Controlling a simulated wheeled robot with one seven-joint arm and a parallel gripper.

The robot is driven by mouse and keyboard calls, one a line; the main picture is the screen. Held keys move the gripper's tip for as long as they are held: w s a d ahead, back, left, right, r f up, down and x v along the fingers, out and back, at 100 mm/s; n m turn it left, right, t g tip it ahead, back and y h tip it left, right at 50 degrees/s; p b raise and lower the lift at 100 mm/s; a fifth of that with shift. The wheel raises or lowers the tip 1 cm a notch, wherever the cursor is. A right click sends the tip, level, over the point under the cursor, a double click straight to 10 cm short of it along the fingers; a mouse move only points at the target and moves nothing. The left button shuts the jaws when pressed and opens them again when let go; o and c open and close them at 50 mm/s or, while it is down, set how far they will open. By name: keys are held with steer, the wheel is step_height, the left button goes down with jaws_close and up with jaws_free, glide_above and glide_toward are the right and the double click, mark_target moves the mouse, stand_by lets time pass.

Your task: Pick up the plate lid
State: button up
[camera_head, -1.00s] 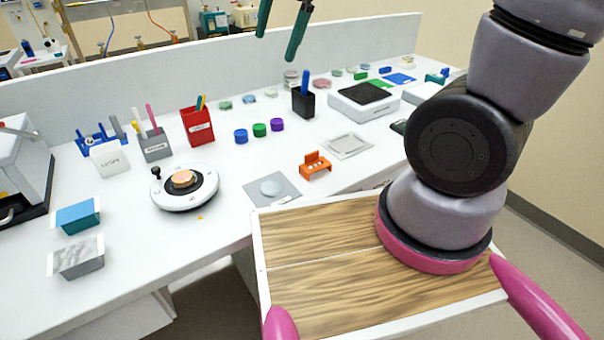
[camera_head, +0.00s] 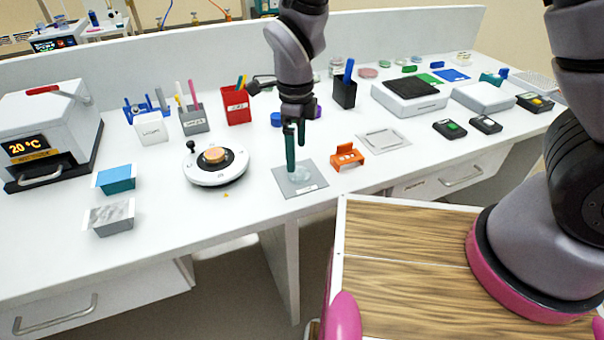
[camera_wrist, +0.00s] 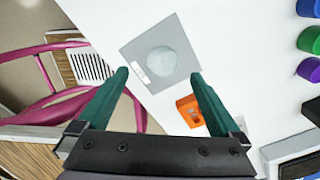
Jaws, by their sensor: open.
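A pale, translucent round disc, which looks like the plate lid (camera_head: 300,174), lies flat on a grey square mat (camera_head: 283,186) near the bench's front edge. In the wrist view the disc (camera_wrist: 161,61) sits in the middle of the mat (camera_wrist: 135,48), unobstructed. My gripper (camera_head: 296,158) has two green fingers pointing down, spread and empty. In the head view its fingers overlap the disc's far side. In the wrist view the disc lies between and slightly beyond the fingertips (camera_wrist: 159,76). I cannot tell the exact height of the fingers over the mat.
An orange stand (camera_head: 347,157) is close on the right of the mat. A white round device (camera_head: 215,168) with a copper-coloured top stands to the left. Blue, green and purple caps and a black pen cup (camera_head: 344,93) stand behind.

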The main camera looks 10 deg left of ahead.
mark_target(299, 173)
steer(key=f, duration=0.5)
steer(key=shift+w+d, duration=0.25)
steer(key=shift+f, duration=0.45)
steer(key=c, duration=1.3)
